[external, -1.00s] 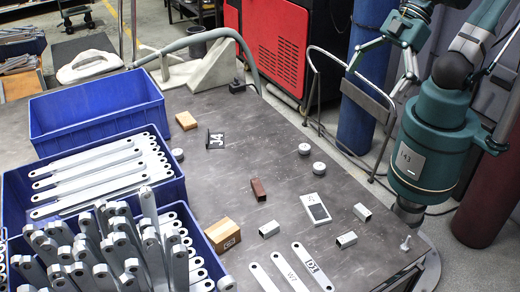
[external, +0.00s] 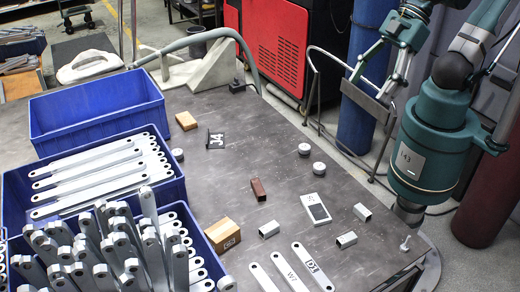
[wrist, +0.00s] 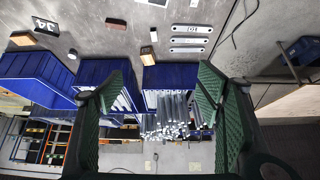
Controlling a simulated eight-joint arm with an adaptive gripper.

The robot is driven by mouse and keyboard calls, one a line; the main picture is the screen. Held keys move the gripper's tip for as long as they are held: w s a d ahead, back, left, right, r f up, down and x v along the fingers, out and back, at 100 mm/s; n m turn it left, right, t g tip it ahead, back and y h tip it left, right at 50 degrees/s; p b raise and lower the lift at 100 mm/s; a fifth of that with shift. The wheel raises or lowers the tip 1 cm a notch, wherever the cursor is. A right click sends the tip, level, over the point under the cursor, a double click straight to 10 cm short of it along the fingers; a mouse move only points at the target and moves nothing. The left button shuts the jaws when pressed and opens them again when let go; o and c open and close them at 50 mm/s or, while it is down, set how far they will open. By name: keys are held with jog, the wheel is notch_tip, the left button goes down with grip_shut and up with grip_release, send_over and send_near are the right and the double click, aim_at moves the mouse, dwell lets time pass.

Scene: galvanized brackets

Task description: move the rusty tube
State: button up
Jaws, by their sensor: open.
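The rusty tube (external: 258,190) is a short dark-brown square tube lying on the grey table, near the middle. It also shows at the upper left of the wrist view (wrist: 115,22). My gripper (external: 373,82) is raised beyond the table's right edge, well away from the tube. In the wrist view its two green-padded fingers (wrist: 165,85) stand wide apart with nothing between them.
Several galvanized tubes (external: 269,229), a white device (external: 316,207), a cardboard box (external: 222,234) and flat bars (external: 312,267) lie around the tube. A wooden block (external: 186,121) and a J4 marker (external: 215,140) are farther back. Blue crates (external: 97,110) fill the left. A metal stand (external: 368,100) is near my gripper.

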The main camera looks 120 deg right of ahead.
jog(key=shift+w+d+f+m, duration=0.1)
jog(key=shift+w+f+m, duration=0.15)
jog(key=shift+w, duration=0.2)
jog(key=shift+w+d+f+m, duration=0.1)
jog(key=shift+w+f+m, duration=0.05)
jog(key=shift+w+m, duration=0.25)
jog(key=c, duration=1.1)
jog(key=w+f+m, duration=0.1)
jog(key=w+f+m+g+b, duration=0.1)
jog(key=w, duration=0.1)
jog(key=w+d+f+m, duration=0.1)
jog(key=shift+w+g+b, duration=0.3)
jog(key=shift+w+b, duration=0.1)
grip_shut()
jog(key=w+d+f+m+g+b, duration=0.1)
jog(key=w+f+m, duration=0.3)
jog(key=f, duration=0.5)
jog(key=w+d+f+m+g+b, duration=0.2)
jog(key=w+f+m, duration=0.3)
jog(key=f, duration=0.5)
jog(key=w+d+f+m+g+b, duration=0.2)
jog(key=w+d+f+m, duration=0.1)
jog(key=w+f, duration=0.4)
jog(key=shift+d+f+m, duration=0.35)
jog(key=shift+f+m, duration=0.4)
jog(key=shift+f, duration=0.65)
jog(key=shift+w, duration=0.1)
